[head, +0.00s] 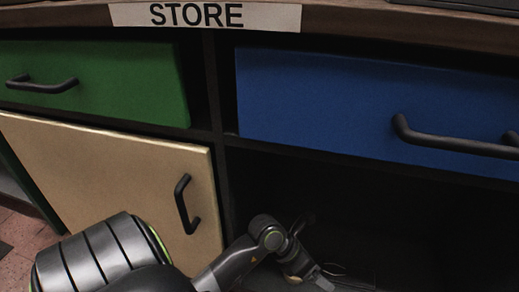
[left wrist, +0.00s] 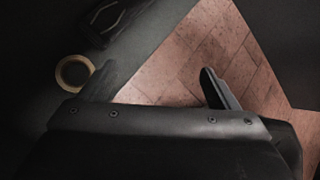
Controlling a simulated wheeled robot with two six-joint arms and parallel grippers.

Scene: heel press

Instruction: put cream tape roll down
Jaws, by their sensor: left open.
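The cream tape roll (left wrist: 62,75) lies on a dark surface in the left wrist view, left of my left gripper (left wrist: 158,72). The gripper's two fingers are spread apart with nothing between them, and the roll is outside them, close to the left finger. In the head view my left gripper (head: 312,276) is low, in front of or inside the dark open compartment under the blue drawer. My right gripper is in neither view.
The blue drawer (head: 340,105) and green drawer (head: 110,75) sit under a STORE label (head: 205,16). A cream door (head: 110,175) with a black handle stands left of the compartment. A dark object (left wrist: 108,22) lies beyond the roll. Brick-tiled floor (left wrist: 190,60) shows between my fingers.

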